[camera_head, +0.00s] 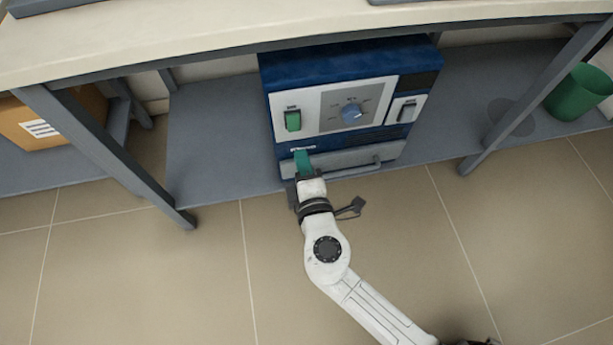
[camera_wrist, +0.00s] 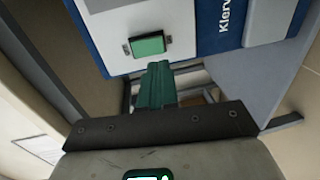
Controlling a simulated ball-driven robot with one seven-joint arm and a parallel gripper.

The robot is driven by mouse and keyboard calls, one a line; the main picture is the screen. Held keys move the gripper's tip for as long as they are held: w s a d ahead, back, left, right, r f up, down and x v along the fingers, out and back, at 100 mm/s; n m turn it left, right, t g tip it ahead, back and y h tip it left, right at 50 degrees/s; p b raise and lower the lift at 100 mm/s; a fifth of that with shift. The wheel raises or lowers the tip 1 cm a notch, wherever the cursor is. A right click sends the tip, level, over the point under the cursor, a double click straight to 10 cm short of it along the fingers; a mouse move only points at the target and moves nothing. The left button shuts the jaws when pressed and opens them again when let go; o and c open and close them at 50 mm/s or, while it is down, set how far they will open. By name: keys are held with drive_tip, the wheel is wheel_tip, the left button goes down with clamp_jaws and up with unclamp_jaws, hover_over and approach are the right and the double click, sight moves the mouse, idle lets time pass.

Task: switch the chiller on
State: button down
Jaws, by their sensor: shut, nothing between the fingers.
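The chiller (camera_head: 340,95) is a blue box with a pale front panel on the shelf under the bench. Its green rocker switch (camera_head: 293,121) is at the left of the panel, and it also shows in the wrist view (camera_wrist: 148,45). My gripper (camera_head: 302,158) has green fingers, shut and empty, just below the green switch. In the wrist view the fingertips (camera_wrist: 156,66) appear close under the switch; I cannot tell whether they touch it.
The bench top (camera_head: 140,35) overhangs the chiller. A grey drawer-like front with a bar handle (camera_head: 355,170) is below the panel. Table legs (camera_head: 110,155) stand at both sides. A green bin (camera_head: 578,92) is at right, a cardboard box (camera_head: 50,122) at left. The floor in front is clear.

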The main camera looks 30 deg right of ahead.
sight(294, 131)
drive_tip(key=x, duration=0.6)
drive_tip(key=shift+w+d+b, duration=0.1)
drive_tip(key=shift+w+b, duration=0.2)
drive_tip(key=shift+b, duration=0.1)
drive_tip(key=shift+f, duration=0.1)
drive_tip(key=shift+w+d, duration=0.1)
drive_tip(key=shift+w, duration=0.1)
drive_tip(key=shift+f, duration=0.1)
drive_tip(key=shift+b, duration=0.3)
